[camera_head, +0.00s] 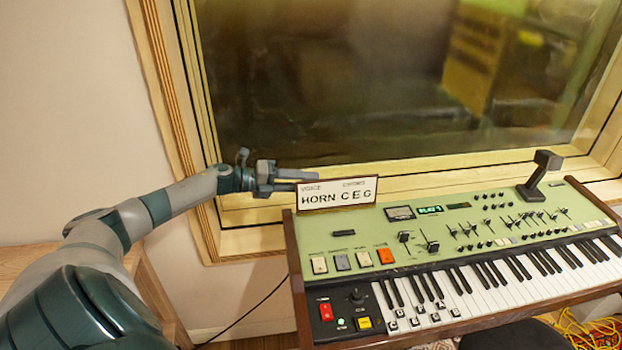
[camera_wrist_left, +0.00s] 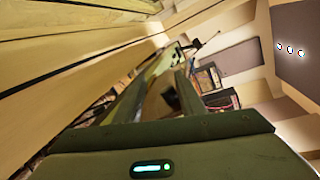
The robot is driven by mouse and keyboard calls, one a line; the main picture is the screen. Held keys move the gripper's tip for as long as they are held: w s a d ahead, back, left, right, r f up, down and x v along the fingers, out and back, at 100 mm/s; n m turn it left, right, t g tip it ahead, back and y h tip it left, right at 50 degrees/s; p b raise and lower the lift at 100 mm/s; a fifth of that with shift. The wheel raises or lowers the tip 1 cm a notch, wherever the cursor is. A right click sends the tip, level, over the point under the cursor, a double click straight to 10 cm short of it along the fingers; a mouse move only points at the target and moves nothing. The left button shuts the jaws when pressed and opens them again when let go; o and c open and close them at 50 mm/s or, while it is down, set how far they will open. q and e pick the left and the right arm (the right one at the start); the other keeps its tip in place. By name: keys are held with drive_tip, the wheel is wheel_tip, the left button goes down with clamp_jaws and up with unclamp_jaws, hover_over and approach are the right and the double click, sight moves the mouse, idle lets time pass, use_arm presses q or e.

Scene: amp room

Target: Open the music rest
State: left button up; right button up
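A cream card in a brown frame (camera_head: 337,192), reading "VOICE CHORDS HORN C E G", stands upright at the back left edge of a green-topped keyboard (camera_head: 372,236). I cannot tell whether this panel is the music rest or leans on it. My left gripper (camera_head: 296,181) is at the panel's upper left corner, its fingers pointing right. Its two fingers are apart; they also show in the left wrist view (camera_wrist_left: 165,85). I see nothing clearly held between them, and cannot tell whether they touch the panel. My right gripper is not in view.
A wooden-framed window (camera_head: 330,80) rises just behind the keyboard. A black angled stand (camera_head: 540,175) is at the keyboard's back right. A dark stool (camera_head: 515,336) is in front, with yellow cable (camera_head: 590,332) at the lower right. A black cable runs down left of the keyboard.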

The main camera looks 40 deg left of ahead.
use_arm(q)
drive_tip(key=w+d+r+b, duration=0.1)
drive_tip(key=d+r, duration=1)
drive_tip(key=shift+w+d, duration=0.25)
drive_tip(key=shift+w, duration=0.05)
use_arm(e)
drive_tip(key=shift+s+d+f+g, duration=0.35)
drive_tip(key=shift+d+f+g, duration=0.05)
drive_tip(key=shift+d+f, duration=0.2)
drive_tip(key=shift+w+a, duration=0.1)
